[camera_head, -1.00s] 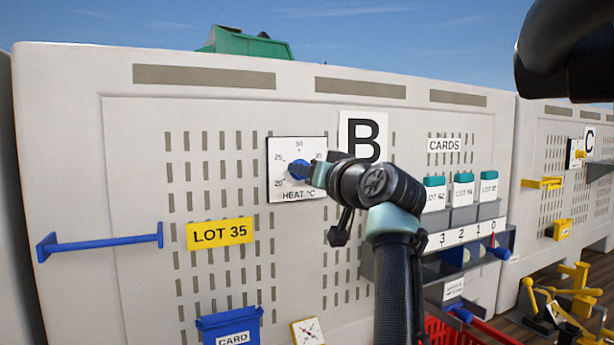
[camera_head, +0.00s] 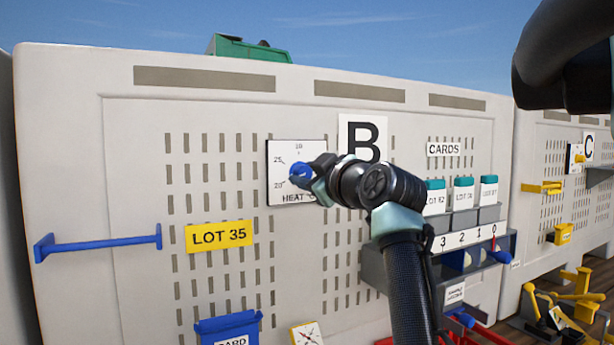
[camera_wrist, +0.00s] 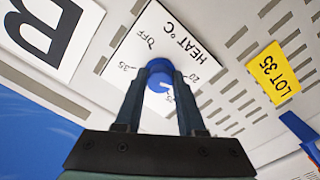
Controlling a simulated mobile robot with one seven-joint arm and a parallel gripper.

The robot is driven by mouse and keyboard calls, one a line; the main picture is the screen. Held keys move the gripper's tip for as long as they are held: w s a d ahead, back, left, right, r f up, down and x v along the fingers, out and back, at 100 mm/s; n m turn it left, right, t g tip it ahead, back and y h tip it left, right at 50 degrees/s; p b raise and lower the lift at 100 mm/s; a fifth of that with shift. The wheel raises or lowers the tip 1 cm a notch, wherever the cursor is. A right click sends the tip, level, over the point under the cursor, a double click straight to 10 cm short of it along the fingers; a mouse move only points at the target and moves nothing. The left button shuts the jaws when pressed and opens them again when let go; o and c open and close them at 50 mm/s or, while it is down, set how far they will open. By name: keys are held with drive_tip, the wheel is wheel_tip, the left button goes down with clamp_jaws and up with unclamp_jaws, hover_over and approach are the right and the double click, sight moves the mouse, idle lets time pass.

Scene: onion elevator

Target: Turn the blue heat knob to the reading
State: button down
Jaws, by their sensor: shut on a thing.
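The blue heat knob (camera_head: 300,171) sits in the middle of a white square dial plate (camera_head: 283,151) on the pale wall panel. My gripper (camera_head: 306,174) is shut on the knob, coming from the right and covering the plate's right side. In the wrist view the knob (camera_wrist: 159,74) lies between the two fingers of my gripper (camera_wrist: 160,85), and the plate (camera_wrist: 140,45) also shows 35 and OFF. I cannot make out exactly where the knob's white pointer mark points.
A yellow LOT 35 sign (camera_head: 219,235) is below left of the dial. A blue bar handle (camera_head: 100,242) sticks out at far left. A blue card box (camera_head: 229,326) is below. Card holders (camera_head: 462,213) are on the right, behind my arm.

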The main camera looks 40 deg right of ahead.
drive_tip(key=shift+n, duration=0.8)
drive_tip(key=c, duration=0.5)
unclamp_jaws()
